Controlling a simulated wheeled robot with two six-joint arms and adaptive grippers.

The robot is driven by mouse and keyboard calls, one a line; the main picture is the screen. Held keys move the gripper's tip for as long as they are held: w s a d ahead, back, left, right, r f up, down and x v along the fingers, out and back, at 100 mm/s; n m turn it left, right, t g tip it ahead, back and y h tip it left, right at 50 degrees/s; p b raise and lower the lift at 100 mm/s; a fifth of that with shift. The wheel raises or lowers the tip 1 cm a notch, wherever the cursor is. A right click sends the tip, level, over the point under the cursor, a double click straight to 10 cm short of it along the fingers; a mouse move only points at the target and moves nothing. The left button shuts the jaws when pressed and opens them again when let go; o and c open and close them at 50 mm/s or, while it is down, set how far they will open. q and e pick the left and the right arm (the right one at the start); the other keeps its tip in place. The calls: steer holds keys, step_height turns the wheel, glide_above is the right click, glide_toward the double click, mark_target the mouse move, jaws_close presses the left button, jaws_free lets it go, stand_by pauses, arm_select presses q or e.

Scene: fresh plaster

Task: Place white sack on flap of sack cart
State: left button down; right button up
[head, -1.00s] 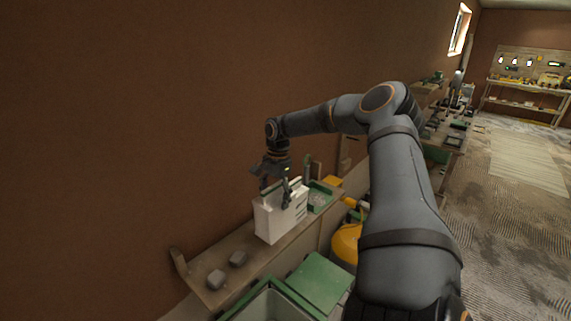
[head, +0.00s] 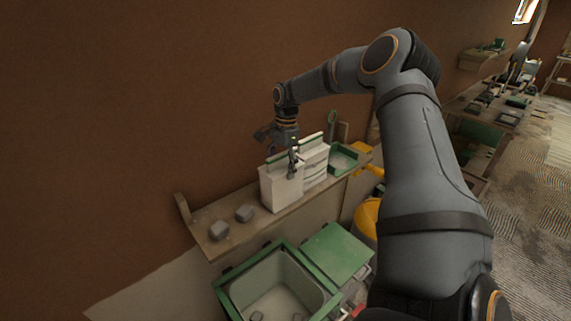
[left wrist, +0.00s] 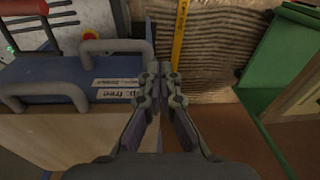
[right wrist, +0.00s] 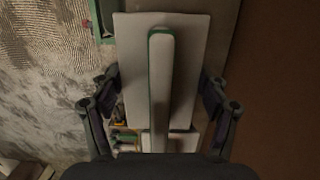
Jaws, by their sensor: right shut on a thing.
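A white, box-shaped sack (head: 281,188) with a green-edged top stands on a wooden shelf along the wall in the head view. My right gripper (head: 291,160) reaches down over its top and is shut on it. In the right wrist view the raised, green-edged top of the white sack (right wrist: 161,85) lies between the fingers of my right gripper (right wrist: 160,95). A second white, green-topped piece (head: 315,165) stands right behind it. My left gripper (left wrist: 161,75) is shut and empty in the left wrist view. I cannot make out the sack cart or its flap.
A green-rimmed bin (head: 230,297) and a green lid (head: 335,250) are below. A blue-grey case with grey handles (left wrist: 60,75) lies near my left gripper. Patterned floor is open at right.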

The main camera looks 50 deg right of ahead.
steer(key=shift+w+a+r, duration=0.1)
steer(key=shift+a+r, duration=0.1)
steer(key=shift+w+a+f, duration=0.15)
steer(key=shift+a, duration=0.05)
steer(key=o, duration=1.4)
steer(key=shift+f, duration=0.1)
steer(key=o, duration=0.4)
steer(key=shift+s+d, duration=0.1)
steer(key=shift+s, duration=0.15)
steer(key=shift+w, duration=0.1)
